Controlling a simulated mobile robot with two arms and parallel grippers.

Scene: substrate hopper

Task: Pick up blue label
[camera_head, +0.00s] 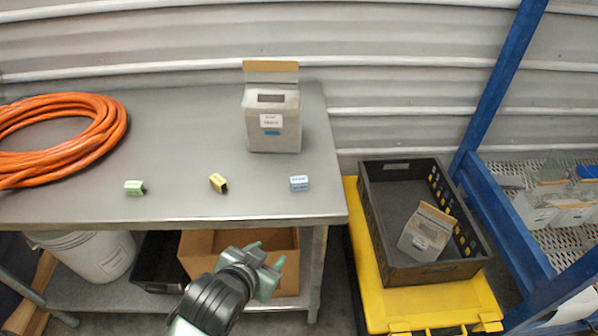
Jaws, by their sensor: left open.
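The blue label (299,184) is a small pale blue block lying on the grey metal table (250,203), close to its front edge at the right. A yellow label (218,183) and a green label (135,188) lie in a row to its left. My left gripper (266,258) is open and empty. In the picture it shows below the table's front edge, below and a little left of the blue label, apart from it. My right gripper is not in view.
A grey box (272,118) with an open flap stands behind the blue label. An orange hose coil (62,138) lies at the left. A black crate (388,175) holding another box (426,232) sits on a yellow lid (440,305). A blue rack (500,75) stands at the right.

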